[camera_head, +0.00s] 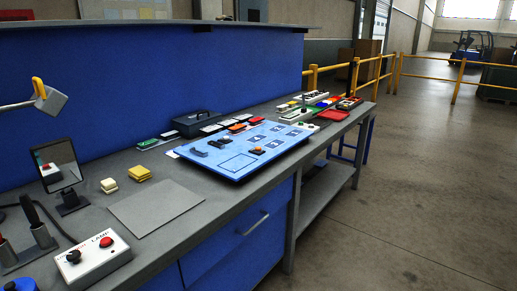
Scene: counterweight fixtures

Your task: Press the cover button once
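A light blue board (235,167) lies on the grey workbench. It carries an orange button-like part on a dark base (257,150), a dark block (199,153) at its left, and several dark blue marked squares. A white control box (92,262) labelled LAMP stands at the front left, with a red button (106,242) and a black knob (73,257). No label reading cover is legible, so I cannot tell which button is the cover button. Neither of my grippers is in view.
A grey mat (157,207) lies bare before the board. A small mirror (57,166), yellow blocks (139,174) and a dark toolbox (195,123) stand on the bench (165,265). Coloured trays (320,104) fill the far end. Yellow railings (430,76) stand beyond, with open floor at right.

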